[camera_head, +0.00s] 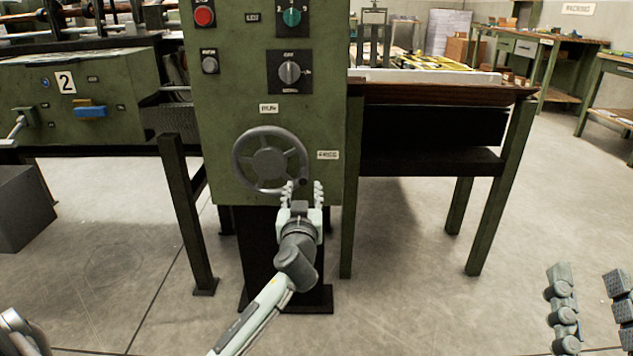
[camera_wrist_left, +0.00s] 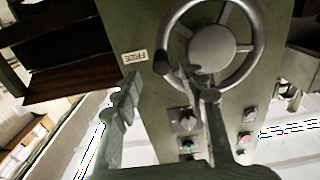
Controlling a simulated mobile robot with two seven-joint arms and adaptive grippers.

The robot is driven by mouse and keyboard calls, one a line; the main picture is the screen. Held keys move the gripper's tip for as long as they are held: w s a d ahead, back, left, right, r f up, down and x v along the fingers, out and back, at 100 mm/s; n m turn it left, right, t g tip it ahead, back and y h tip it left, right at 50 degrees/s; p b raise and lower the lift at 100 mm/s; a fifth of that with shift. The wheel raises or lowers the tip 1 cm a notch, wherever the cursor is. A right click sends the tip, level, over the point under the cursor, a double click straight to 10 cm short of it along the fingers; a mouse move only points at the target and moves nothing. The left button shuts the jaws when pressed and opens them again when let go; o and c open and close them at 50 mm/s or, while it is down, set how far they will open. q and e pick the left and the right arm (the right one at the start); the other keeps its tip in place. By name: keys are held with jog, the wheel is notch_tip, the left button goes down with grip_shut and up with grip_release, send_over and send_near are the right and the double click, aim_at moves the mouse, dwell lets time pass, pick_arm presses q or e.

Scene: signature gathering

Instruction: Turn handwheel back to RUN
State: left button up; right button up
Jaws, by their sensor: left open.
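The grey spoked handwheel (camera_head: 270,162) is on the front of the green machine panel. A RUN label (camera_head: 268,108) is above it and a FREE label (camera_head: 327,155) to its right. The wheel's dark crank knob (camera_head: 303,182) is at the lower right of the rim, near the FREE side. My left gripper (camera_head: 303,190) is open, its fingers either side of the knob; contact cannot be told. In the left wrist view the handwheel (camera_wrist_left: 212,45) lies just beyond the open left gripper (camera_wrist_left: 168,88). My right gripper (camera_head: 592,288) is open and empty at the lower right.
Above the wheel are a red button (camera_head: 204,16), a green selector (camera_head: 291,17) and a grey selector knob (camera_head: 289,72). A brown-topped bench (camera_head: 440,92) stands right of the panel. A green unit marked 2 (camera_head: 65,100) is at left.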

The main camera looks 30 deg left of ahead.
aim_at(303, 182)
pick_arm(q)
jog(key=x, duration=0.7)
jog(key=shift+s+a, duration=0.1)
grip_shut()
